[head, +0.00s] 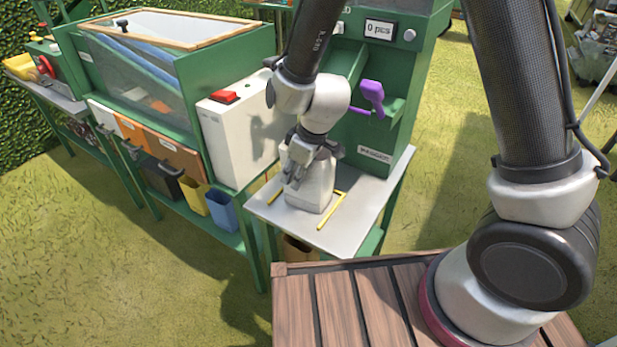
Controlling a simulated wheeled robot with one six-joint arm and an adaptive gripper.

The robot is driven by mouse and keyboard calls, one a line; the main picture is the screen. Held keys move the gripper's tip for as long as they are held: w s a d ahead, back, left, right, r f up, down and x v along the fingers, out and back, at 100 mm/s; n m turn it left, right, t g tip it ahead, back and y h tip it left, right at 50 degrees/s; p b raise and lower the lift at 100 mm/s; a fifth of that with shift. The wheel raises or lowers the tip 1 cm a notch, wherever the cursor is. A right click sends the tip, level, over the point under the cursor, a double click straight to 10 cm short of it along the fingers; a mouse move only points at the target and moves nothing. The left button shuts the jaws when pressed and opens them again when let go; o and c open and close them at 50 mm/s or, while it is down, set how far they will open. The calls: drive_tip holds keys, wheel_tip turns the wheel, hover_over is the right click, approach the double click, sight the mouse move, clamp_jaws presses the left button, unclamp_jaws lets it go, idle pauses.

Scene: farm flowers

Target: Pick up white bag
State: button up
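The white bag (314,190) stands upright on a small grey table, between two yellow strips. My gripper (306,168) is over the upper part of the bag, pointing down, with its fingers overlapping the bag's top in this view. The fingers and the bag are similar pale grey tones, so whether they grip it or only stand around it cannot be told. The bag's base appears to rest on the table.
A green dispenser with a purple handle (373,95) stands right behind the bag. A white box with a red button (225,97) is to the left. Yellow (221,208) and blue bins (222,211) hang lower left. Grass is open at right.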

clamp_jaws()
